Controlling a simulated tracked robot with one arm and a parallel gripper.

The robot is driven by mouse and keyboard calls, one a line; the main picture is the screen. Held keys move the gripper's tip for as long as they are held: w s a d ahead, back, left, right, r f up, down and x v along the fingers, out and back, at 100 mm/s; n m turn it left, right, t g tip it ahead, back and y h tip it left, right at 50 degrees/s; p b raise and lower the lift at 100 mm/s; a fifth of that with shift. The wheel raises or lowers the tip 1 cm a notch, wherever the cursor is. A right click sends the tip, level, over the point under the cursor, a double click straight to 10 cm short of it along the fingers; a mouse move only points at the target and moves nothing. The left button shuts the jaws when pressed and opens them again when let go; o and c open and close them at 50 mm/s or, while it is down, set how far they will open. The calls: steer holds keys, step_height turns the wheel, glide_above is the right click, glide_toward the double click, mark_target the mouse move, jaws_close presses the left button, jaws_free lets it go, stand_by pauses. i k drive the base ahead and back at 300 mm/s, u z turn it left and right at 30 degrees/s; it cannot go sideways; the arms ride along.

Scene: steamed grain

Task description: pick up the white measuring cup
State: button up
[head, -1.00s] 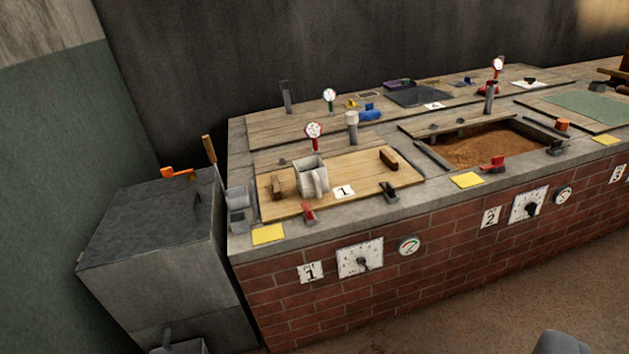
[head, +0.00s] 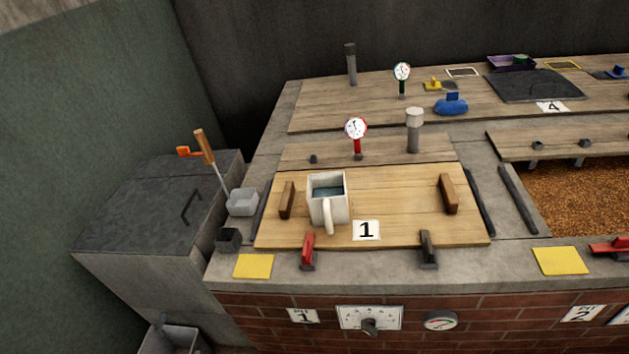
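The white measuring cup (head: 326,201) stands upright on the wooden lid (head: 400,222) labelled 1, left of its middle. Its handle (head: 328,217) faces the camera, and a dark bluish surface shows inside its mouth. A brown wooden grip (head: 287,200) of the lid is just left of the cup, and another (head: 448,193) is farther right. My gripper does not show in the current view.
A red lever (head: 308,250) and a black lever (head: 428,248) stand along the lid's front edge. A red-framed gauge (head: 356,131) and a grey post (head: 413,131) rise behind it. A grey holder (head: 242,202) with a wooden-handled tool is left. Brown grain (head: 590,193) lies right.

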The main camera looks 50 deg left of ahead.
mark_target(326, 195)
steer(key=u, duration=0.55)
steer(key=i, duration=1.05)
steer(key=u, duration=0.7)
steer(key=i, duration=0.3)
steer(key=u, duration=0.3)
steer(key=k, duration=0.9)
steer(key=u, duration=0.2)
steer(key=i, duration=0.9)
steer(key=z, duration=0.1)
